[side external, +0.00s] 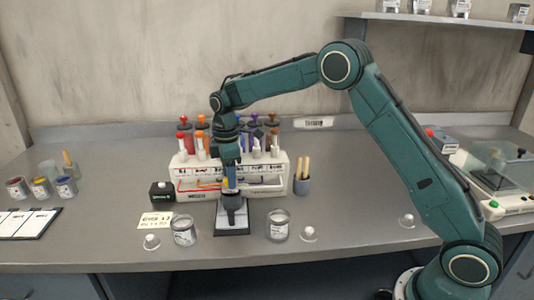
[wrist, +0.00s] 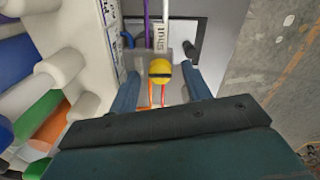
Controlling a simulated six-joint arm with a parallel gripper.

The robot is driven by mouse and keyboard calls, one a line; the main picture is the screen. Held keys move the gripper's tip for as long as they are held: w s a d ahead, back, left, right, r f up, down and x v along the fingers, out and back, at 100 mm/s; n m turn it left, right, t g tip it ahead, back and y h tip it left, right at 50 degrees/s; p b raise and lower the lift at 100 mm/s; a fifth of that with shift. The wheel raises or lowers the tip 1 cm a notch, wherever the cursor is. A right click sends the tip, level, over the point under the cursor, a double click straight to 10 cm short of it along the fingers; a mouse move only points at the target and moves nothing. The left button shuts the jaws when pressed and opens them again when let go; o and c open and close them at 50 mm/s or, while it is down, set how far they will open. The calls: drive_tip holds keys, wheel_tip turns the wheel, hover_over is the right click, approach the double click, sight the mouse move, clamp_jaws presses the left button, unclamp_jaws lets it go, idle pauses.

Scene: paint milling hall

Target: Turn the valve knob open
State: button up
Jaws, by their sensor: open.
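A round yellow valve knob (wrist: 160,69) with a dark band shows in the wrist view, between the two fingers of my gripper (wrist: 163,88). The fingers stand apart, one on each side of it, and I cannot tell whether either touches it. In the side external view, my gripper (side external: 231,186) points down in front of the white rack (side external: 188,196), over a small dark-edged plate (side external: 233,231). The knob is mostly hidden there by my gripper. Coloured tubes, including purple, orange and red, run close to the knob in the wrist view.
Glass jars (side external: 184,232) and (side external: 279,226) stand either side of the plate. A small black box (side external: 162,192) and a written card (side external: 155,221) lie to the left. A cup with wooden handles (side external: 302,184) stands right of the rack.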

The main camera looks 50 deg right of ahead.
wheel_tip(320, 180, up, 14)
drive_tip(key=shift+f, duration=0.15)
idle(0.5)
drive_tip(key=shift+s, duration=0.1)
drive_tip(key=s+r+m+t, duration=0.2)
drive_tip(key=s+r+m, duration=0.15)
drive_tip(key=s, duration=0.65)
drive_tip(key=s+r+m+t, duration=0.1)
drive_tip(key=s+r+m, duration=0.3)
drive_tip(key=s, duration=0.5)
drive_tip(key=s+f+m+t, duration=0.1)
drive_tip(key=s+f+m, duration=0.1)
drive_tip(key=s, duration=0.7)
drive_tip(key=s+d+f+m+t, duration=0.1)
drive_tip(key=s+f, duration=0.3)
drive_tip(key=s, duration=0.5)
drive_tip(key=shift+s+f+m+t, duration=0.2)
drive_tip(key=shift+m+t, duration=0.1)
drive_tip(key=shift+m, duration=0.35)
